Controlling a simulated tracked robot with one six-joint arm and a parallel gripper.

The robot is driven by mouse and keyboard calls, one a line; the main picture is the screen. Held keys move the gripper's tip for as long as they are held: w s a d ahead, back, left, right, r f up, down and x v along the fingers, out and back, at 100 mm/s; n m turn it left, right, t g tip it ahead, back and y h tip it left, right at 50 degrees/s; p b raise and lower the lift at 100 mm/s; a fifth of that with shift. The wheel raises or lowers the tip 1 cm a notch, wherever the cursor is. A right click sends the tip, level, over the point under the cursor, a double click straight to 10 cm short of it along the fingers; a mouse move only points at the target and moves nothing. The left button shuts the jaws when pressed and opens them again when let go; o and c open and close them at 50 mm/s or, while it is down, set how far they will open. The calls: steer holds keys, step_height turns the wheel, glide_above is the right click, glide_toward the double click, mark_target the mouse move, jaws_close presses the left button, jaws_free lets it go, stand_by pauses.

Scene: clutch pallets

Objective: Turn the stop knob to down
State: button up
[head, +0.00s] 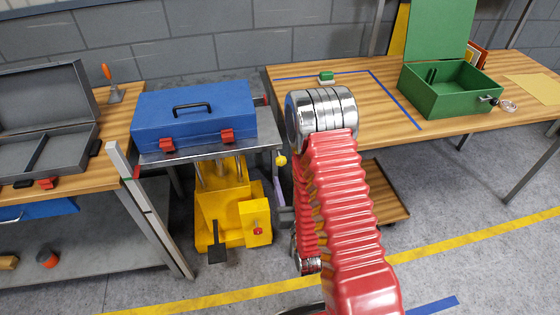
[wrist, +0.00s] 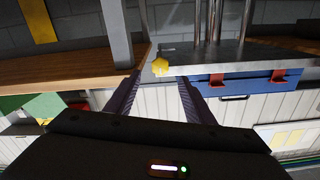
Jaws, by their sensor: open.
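A small yellow knob (head: 281,160), which looks like the stop knob, sits at the right edge of the grey lift platform (head: 160,154). It also shows in the wrist view (wrist: 160,66), with a pale mark on its face, at the platform's corner. My gripper (wrist: 160,82) is open and empty. Its two purple fingers point toward the knob, which appears between and just beyond their tips, apparently untouched. In the head view my red arm hides most of the gripper; a purple finger shows just below the knob.
A blue toolbox (head: 193,113) stands on the platform above a yellow lift base (head: 222,212) with a red button. A wooden bench with an open green box (head: 450,88) lies right, close to the platform. Another bench with an open grey case (head: 45,125) is left.

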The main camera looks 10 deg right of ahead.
mark_target(281, 164)
steer(key=w, duration=1.1)
steer(key=shift+c, duration=0.5)
steer(key=c, duration=1)
